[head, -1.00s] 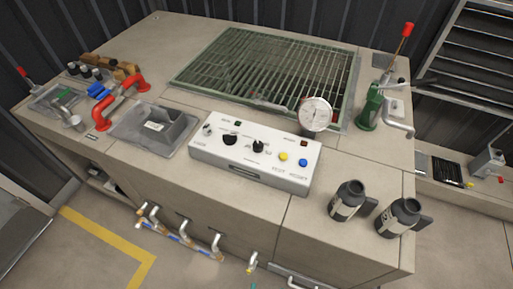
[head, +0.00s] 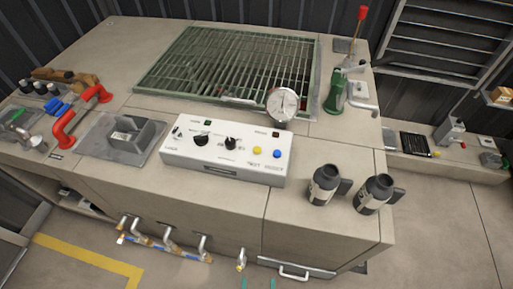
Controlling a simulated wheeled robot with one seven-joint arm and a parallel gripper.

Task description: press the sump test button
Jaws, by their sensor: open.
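A white control box (head: 225,167) sits on the beige bench top, near its front edge. On its sloped face, toward the right, are a yellow button (head: 257,150) and a blue button (head: 277,154). The small label below the yellow button seems to read TEST and the one below the blue button seems to read RESET. The word sump cannot be made out. Two black knobs (head: 201,140) (head: 231,143) are left of the buttons. My gripper is not in view, and nothing covers the buttons.
A round gauge (head: 282,103) stands just behind the box's right end. A green grating (head: 190,70) is behind. Pipes (head: 168,238) stick out from the bench front.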

